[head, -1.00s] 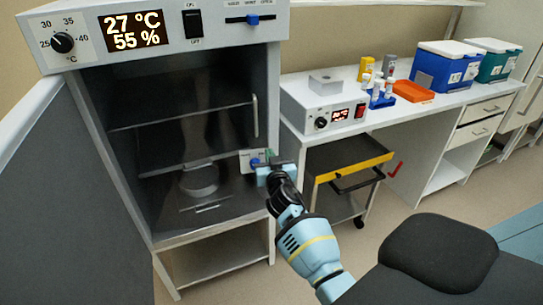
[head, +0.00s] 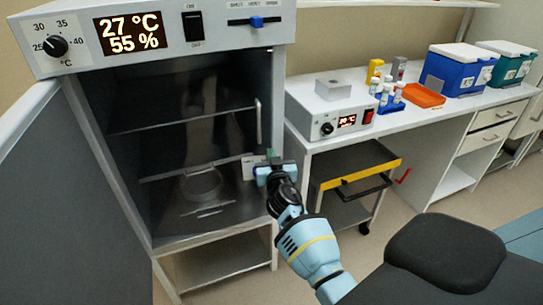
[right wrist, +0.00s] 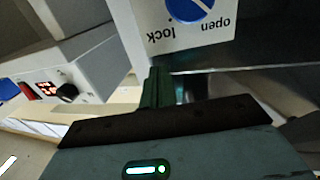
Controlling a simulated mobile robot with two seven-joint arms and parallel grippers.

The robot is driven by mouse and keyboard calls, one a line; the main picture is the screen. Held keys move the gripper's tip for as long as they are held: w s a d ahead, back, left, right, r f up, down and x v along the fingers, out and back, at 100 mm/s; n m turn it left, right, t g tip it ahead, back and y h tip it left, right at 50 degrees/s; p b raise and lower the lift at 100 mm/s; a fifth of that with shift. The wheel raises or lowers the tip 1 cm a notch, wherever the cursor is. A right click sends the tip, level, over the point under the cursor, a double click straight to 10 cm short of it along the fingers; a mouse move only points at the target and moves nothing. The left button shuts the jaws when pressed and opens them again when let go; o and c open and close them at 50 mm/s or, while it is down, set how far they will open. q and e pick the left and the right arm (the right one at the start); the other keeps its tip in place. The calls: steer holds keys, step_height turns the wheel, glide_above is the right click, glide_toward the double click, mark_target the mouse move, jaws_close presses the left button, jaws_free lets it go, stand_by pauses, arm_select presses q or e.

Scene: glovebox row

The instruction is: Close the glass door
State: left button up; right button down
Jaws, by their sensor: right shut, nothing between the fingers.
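The glass door (head: 165,150) spans the front of the incubator, with faint reflections on the pane. Its upright bar handle (head: 258,122) is near the right edge. I cannot tell whether a small gap is left. A white lock plate (head: 248,168) sits low at the right side; in the right wrist view the plate (right wrist: 160,42) reads "open" and "lock" around a blue knob (right wrist: 186,8). My right gripper (head: 271,160) is shut and empty, its fingertips beside the plate and partly covering it in the head view. Contact cannot be told. My left gripper is not in view.
A dark grey panel (head: 45,170) stands at the left of the incubator. To the right, a bench (head: 425,118) holds a small white device (head: 320,118), tubes, an orange tray and cool boxes. A cart (head: 350,180) stands under it. A black seat (head: 445,250) is at lower right.

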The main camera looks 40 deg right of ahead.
mark_target(269, 145)
steer(key=w+d, duration=0.1)
steer(key=w+n+y, duration=0.1)
steer(key=w, duration=0.1)
steer(key=w+d+y, duration=0.1)
steer(key=w, duration=0.1)
steer(key=shift+w+d+t+b, duration=0.1)
steer(key=shift+d+t+b, duration=0.25)
steer(key=shift+t, duration=0.05)
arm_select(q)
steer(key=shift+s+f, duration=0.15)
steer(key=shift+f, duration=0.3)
